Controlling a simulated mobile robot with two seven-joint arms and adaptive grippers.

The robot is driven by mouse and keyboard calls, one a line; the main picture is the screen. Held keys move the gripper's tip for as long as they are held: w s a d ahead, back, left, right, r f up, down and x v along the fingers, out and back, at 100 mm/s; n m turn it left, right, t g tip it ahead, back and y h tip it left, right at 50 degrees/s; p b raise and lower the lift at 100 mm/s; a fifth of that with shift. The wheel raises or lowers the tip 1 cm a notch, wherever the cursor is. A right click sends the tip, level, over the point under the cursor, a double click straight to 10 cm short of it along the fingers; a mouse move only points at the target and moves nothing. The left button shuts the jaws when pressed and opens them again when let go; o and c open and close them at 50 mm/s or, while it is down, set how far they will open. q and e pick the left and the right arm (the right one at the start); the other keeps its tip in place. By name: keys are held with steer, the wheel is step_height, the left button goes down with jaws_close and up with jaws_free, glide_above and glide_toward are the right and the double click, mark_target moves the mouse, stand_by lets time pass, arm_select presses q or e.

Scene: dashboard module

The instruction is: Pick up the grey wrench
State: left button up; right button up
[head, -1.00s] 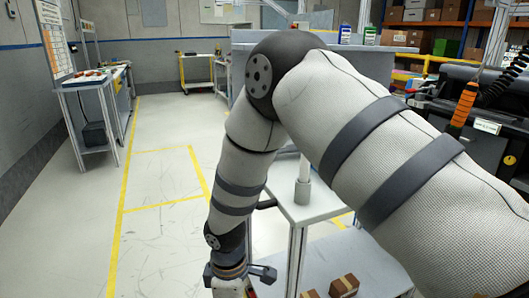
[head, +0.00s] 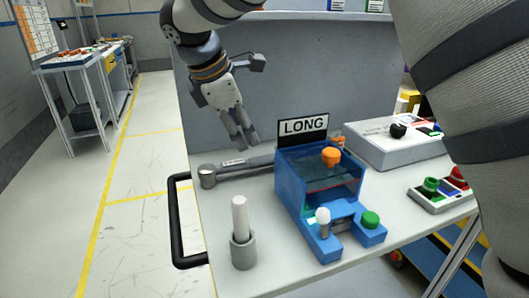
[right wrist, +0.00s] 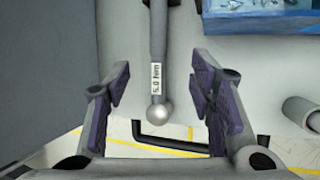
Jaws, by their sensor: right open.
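The grey wrench (head: 238,169) lies on the workbench, its round-ended part toward the left edge and its other end running behind the blue box. In the right wrist view the wrench (right wrist: 158,42) carries a "5.0 Nm" label and has a ball-like end. My right gripper (head: 244,140) hangs above the wrench, fingers pointing down. In the right wrist view the open fingers of this gripper (right wrist: 158,88) lie on either side of the wrench, with clear gaps and no contact visible. My left gripper is not in view.
The blue box (head: 300,190) with a "LONG" sign (head: 303,126) stands right of the wrench. A grey holder with a white rod (head: 241,225) stands in front. A black handle (head: 175,225) rims the bench's left edge. A grey panel (head: 300,75) rises behind.

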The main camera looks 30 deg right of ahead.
mark_target(259, 157)
steer(key=x, duration=1.1)
steer(key=shift+d+f, duration=0.15)
steer(key=shift+d, duration=0.1)
steer(key=shift+w+d+f, duration=0.15)
steer(key=shift+d+f, duration=0.05)
steer(key=shift+f, duration=0.05)
jaws_close()
